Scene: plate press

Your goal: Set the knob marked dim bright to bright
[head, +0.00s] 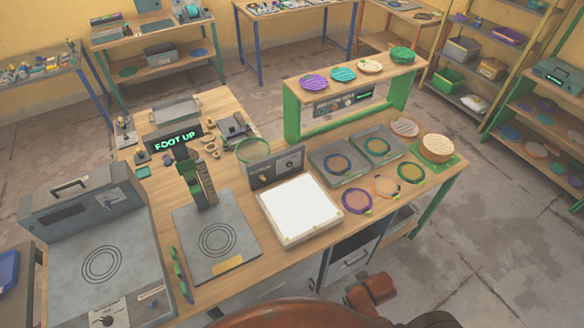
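A grey upright panel (277,168) stands at the back edge of a light box (299,210) with a bright white top. A small round dial or knob (290,161) shows on this panel. Its lettering and pointer are too small to read, so I cannot tell its setting or confirm the dim bright mark. Another dark knob (108,319) sits on a pale plate at the front of the grey press at left; its marking is also unreadable. Neither of my grippers is in view. Reddish-brown parts of my own body show at the bottom.
A grey press plate with a column (217,239) stands left of the light box, below a "FOOT UP" display (177,142). Grey trays (338,164) and coloured rings lie at right. A green-framed riser (291,120) stands behind. A drawer (346,263) is below the front edge.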

